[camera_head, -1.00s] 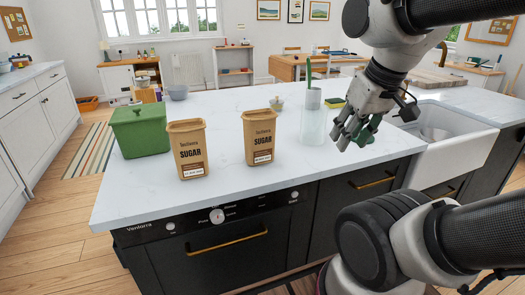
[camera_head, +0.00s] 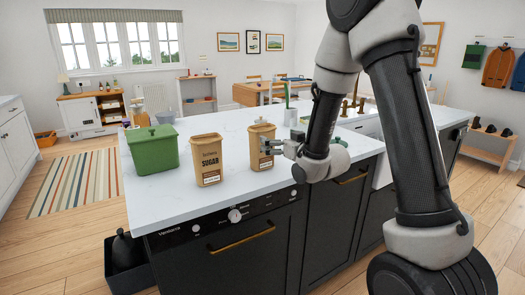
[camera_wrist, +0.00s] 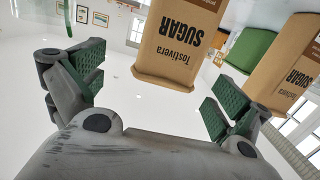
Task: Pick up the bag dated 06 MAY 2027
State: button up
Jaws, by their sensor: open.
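Two brown sugar bags stand upright on the white counter. The left bag (camera_head: 207,163) is clear of my gripper. The right bag (camera_head: 261,137) has my gripper (camera_head: 270,147) close at its right side, partly covering its front. In the wrist view, which is upside down, my gripper (camera_wrist: 153,85) is open, with green pads apart and nothing between them. The right bag (camera_wrist: 178,42) lies ahead of the opening, and the left bag (camera_wrist: 283,75) is beyond the finger at the picture's right. I cannot read a date on either bag; contact is unclear.
A green lidded bin (camera_head: 153,152) stands left of the bags. A glass holder (camera_head: 291,116) is behind my gripper at the right. The white counter (camera_head: 180,205) is bare in front of the bin, with its front edge near the bags.

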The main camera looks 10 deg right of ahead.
jog(key=a+x, duration=0.1)
jog(key=x, duration=0.7)
jog(key=shift+a+f+t+y, duration=0.25)
jog(key=shift+f+t+y, duration=0.05)
jog(key=shift+t, duration=0.1)
jog(key=shift+c, duration=0.4)
jog(key=c, duration=1)
